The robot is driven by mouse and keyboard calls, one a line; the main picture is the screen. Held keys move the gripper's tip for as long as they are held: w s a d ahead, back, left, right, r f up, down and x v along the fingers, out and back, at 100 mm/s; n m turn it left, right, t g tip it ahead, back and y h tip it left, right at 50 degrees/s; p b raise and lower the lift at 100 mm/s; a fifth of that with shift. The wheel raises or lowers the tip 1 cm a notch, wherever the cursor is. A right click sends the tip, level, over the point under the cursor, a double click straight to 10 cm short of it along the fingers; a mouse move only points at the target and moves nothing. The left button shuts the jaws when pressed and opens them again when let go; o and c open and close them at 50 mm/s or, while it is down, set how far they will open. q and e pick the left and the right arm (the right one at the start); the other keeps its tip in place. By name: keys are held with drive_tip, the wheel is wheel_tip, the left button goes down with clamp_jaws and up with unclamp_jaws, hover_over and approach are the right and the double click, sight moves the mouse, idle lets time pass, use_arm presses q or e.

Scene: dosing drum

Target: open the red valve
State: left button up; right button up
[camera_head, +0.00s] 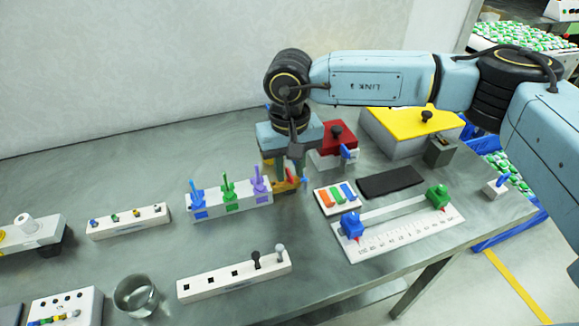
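My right arm comes in from the right, and its gripper (284,178) points down at the middle of the table, just right of the white block with coloured levers. A small red-orange part (289,185), possibly the red valve, shows at the fingertips. Most of it is hidden by the gripper, so I cannot tell whether the fingers touch it or have closed on it. Behind and to the right stands a white box with a red top (336,134) and a black knob. My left gripper is not in view.
The white lever block (229,206) stands left of the gripper. A tray of coloured pieces (338,199), a black pad (391,182) and a ruler slider (398,230) lie to the right. A yellow-topped box (410,128) stands behind. A glass (135,296) stands front left.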

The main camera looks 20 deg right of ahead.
drive_tip(key=shift+c, duration=0.2)
clamp_jaws()
